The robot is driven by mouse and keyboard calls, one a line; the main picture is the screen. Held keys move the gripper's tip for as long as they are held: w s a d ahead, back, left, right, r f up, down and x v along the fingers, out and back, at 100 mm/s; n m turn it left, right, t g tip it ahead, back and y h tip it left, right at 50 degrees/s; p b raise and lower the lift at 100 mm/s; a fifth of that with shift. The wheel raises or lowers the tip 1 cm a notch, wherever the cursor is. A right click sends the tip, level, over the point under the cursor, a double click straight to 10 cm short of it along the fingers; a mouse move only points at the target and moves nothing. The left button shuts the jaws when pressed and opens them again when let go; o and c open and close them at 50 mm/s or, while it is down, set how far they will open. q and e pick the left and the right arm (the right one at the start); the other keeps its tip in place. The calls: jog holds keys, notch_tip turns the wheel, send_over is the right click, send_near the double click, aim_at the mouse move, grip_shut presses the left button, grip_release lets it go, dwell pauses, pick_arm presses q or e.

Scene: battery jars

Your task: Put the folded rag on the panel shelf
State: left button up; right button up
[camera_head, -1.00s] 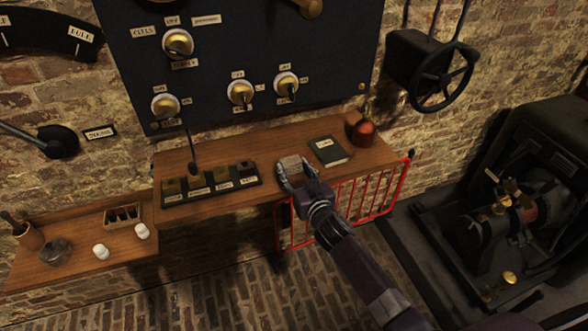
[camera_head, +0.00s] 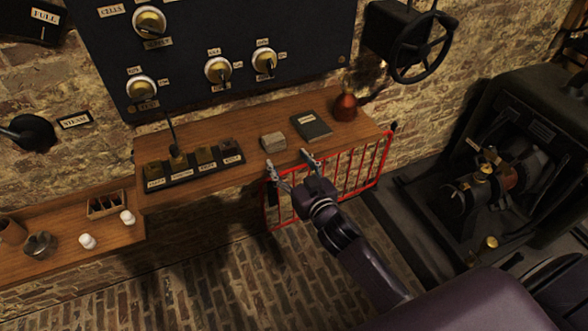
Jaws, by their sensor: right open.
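The folded rag (camera_head: 273,141), a small grey-beige block of cloth, lies on the wooden panel shelf (camera_head: 215,189) below the dark panel. It sits between the row of labelled blocks and the dark book. My right gripper (camera_head: 289,160) is open and empty at the shelf's front edge. Its two fingers are spread just in front of the rag and apart from it. My left gripper is not in view.
A dark book (camera_head: 311,125) and a copper-coloured flask (camera_head: 345,106) stand right of the rag. A labelled block rack (camera_head: 193,168) is to its left. A lower shelf (camera_head: 70,246) holds white pieces and cups.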

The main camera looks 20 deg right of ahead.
jog(key=s+d+f+g, duration=0.1)
jog(key=s+f+g, duration=0.35)
jog(key=f, duration=0.75)
jog(key=s+f+n+g, duration=0.1)
jog(key=s+f, duration=0.7)
jog(key=f, duration=0.3)
jog(key=s+d+f+g, duration=0.15)
jog(key=s+f, duration=0.45)
jog(key=f, duration=0.6)
jog(key=s+f+g, duration=0.2)
jog(key=s+f, duration=0.4)
jog(key=s, duration=0.5)
jog(key=s+f+g, duration=0.3)
jog(key=s+f, duration=0.3)
jog(key=s, duration=0.5)
jog(key=s+f+g, duration=0.3)
jog(key=s+f, duration=0.3)
jog(key=s, duration=0.5)
jog(key=shift+d+n+h, duration=0.25)
jog(key=shift+n+h, duration=0.15)
jog(key=shift+s, duration=0.1)
jog(key=shift+c, duration=0.5)
